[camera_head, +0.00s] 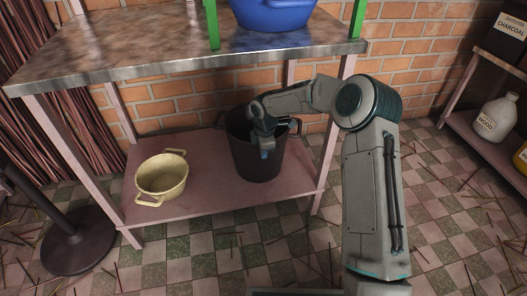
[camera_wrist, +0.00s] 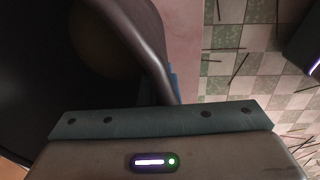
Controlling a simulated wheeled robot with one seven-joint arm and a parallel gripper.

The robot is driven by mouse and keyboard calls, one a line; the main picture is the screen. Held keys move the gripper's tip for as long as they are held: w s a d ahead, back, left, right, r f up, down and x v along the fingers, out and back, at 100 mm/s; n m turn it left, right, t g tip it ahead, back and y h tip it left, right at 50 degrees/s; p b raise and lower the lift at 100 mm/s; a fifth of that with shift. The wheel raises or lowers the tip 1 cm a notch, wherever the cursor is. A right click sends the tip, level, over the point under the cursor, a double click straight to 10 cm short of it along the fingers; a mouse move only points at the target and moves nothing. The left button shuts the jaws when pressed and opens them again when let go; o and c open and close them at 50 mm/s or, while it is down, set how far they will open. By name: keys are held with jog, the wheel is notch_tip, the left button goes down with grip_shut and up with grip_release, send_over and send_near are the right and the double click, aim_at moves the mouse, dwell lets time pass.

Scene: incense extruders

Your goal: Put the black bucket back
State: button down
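The black bucket (camera_head: 257,160) stands upright on the pink lower shelf (camera_head: 215,200) of the metal-topped table. My gripper (camera_head: 265,150) reaches down at the bucket's near rim, with a blue fingertip outside the wall. In the wrist view the bucket's rim (camera_wrist: 145,40) runs down between my fingers (camera_wrist: 160,88), which lie close against both sides of the wall. The gripper looks shut on the rim. The bucket's inside is dark, and part of its rim is hidden by my arm.
A cream two-handled pot (camera_head: 162,178) stands left of the bucket on the same shelf. The metal tabletop (camera_head: 150,45) overhangs them, with a blue bowl (camera_head: 272,12) on it. A right-hand shelf holds a white jug (camera_head: 494,119) and a charcoal box (camera_head: 505,35). Sticks litter the tiled floor.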

jog(key=shift+f, duration=0.5)
jog(key=c, duration=1.6)
grip_release()
jog(key=shift+c, duration=0.2)
jog(key=shift+o, duration=0.3)
jog(key=shift+f, duration=0.1)
